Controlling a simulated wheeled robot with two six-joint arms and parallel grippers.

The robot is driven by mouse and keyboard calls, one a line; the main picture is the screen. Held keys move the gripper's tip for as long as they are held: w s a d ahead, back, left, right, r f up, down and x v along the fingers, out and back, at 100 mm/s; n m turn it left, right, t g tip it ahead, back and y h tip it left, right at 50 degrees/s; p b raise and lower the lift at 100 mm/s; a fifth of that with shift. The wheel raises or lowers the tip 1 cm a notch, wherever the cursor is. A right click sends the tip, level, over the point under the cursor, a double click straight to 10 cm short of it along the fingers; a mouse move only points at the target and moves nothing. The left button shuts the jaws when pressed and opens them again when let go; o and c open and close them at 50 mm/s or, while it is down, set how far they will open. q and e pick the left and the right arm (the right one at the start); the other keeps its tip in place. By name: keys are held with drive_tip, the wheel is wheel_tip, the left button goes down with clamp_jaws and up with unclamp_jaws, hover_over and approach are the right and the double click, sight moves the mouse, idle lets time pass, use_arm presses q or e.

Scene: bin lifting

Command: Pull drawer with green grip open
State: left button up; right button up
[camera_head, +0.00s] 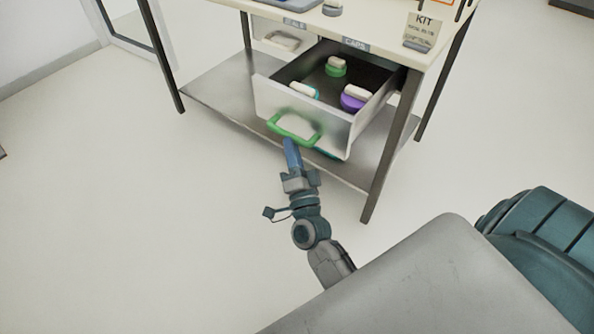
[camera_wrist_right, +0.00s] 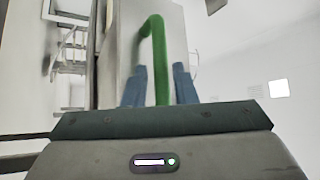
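The drawer (camera_head: 268,95) with the green grip (camera_head: 278,130) stands pulled out under the table's right half. Its inside shows. The green grip runs along the lower front of the drawer. My right gripper (camera_head: 289,143) is just below and in front of the grip. In the right wrist view the green grip (camera_wrist_right: 159,60) stands between the two blue fingers of my right gripper (camera_wrist_right: 160,88). A small gap shows on each side of it, so the fingers are open around it. My left gripper is not in view.
Inside the drawer lie a green item (camera_head: 336,67), a blue and white item (camera_head: 304,90) and a purple item (camera_head: 354,98). The table (camera_head: 398,52) has a lower shelf (camera_head: 225,90) and dark legs, one close to the drawer's right. The floor in front is clear.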

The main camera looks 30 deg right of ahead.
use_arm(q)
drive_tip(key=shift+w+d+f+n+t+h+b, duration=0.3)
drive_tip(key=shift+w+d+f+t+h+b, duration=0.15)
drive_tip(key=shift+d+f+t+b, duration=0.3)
use_arm(e)
drive_tip(key=v, duration=0.7)
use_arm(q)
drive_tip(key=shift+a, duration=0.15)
